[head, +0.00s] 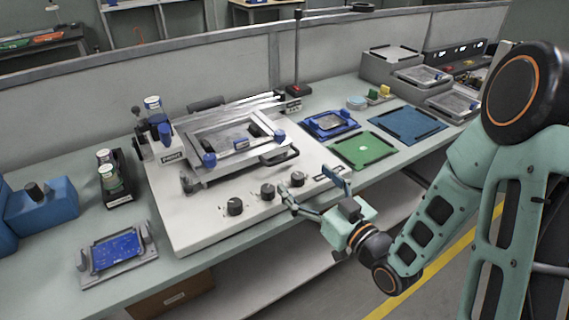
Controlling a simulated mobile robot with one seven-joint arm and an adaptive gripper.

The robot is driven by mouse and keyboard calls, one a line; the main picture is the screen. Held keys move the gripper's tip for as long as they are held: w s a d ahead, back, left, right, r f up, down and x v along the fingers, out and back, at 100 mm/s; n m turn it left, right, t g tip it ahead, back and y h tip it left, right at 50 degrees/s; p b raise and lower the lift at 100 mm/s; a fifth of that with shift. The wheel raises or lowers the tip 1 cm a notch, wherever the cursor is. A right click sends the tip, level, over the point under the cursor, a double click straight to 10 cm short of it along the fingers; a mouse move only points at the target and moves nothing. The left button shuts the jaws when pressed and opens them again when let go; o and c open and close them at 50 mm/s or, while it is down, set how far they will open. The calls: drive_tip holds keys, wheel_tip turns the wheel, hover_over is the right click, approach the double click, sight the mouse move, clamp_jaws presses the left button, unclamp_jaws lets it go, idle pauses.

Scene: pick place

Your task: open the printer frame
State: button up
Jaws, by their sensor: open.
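The printer (190,228) is a white flat machine on the bench with several dark knobs along its front. Its metal printer frame (205,178) lies low over the printer bed, with blue clamps and a dark handle (280,157) on its front right side. My gripper (318,190) is open and empty. Whether the fingertips touch the printer surface I cannot tell.
A fixture with a blue board (115,250) sits left of the printer. Dark cup holders (112,187) stand behind it. A green mat (364,151), a blue mat (408,124) and a blue-framed tray (328,124) lie to the right. A thin pole (297,50) rises behind the printer.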

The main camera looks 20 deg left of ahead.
sight(284, 160)
drive_tip(key=shift+w+a+f+b, duration=0.2)
drive_tip(key=shift+w+a+b, duration=0.2)
drive_tip(key=shift+b, duration=0.5)
drive_tip(key=x, duration=0.8)
drive_tip(key=shift+w+a+r, duration=0.1)
drive_tip(key=shift+a+r, duration=0.05)
drive_tip(key=shift+r, duration=0.05)
